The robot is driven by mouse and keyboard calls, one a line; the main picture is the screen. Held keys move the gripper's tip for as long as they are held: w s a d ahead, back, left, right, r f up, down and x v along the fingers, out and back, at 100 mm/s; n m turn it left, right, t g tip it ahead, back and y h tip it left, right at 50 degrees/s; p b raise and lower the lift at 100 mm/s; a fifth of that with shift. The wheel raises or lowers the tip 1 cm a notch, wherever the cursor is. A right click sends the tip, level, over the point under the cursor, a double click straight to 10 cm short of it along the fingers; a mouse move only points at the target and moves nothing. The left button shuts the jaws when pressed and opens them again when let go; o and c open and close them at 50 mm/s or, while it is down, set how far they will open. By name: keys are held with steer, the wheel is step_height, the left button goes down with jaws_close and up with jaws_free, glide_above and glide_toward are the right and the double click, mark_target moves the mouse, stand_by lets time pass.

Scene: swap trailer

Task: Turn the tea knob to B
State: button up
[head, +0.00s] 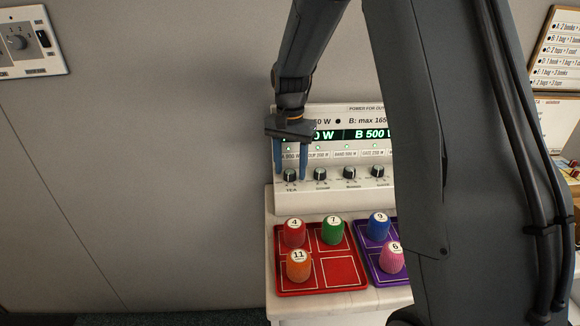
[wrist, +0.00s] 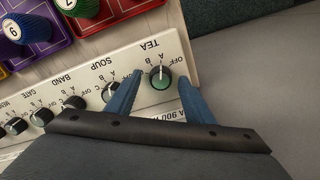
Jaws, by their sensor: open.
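The tea knob (head: 290,175) is the leftmost dark knob in the row on the white power panel (head: 335,197).
The soup knob (wrist: 111,91) is close beside one finger, with the band knob (wrist: 75,103) beyond. A red tray (head: 310,287) and a purple tray (head: 375,276) with numbered coloured pieces lie in front of the panel. My arm hides the panel's right end in the head view.

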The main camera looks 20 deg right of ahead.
steer(key=shift+f, duration=0.25)
steer(key=shift+a, duration=0.1)
steer(key=c, duration=1)
steer(key=shift+c, duration=0.2)
steer(key=shift+n, duration=0.3)
steer(key=n+p, duration=0.1)
steer(key=n, duration=0.2)
steer(key=shift+n+p, duration=0.6)
steer(key=shift+n, duration=1.5)
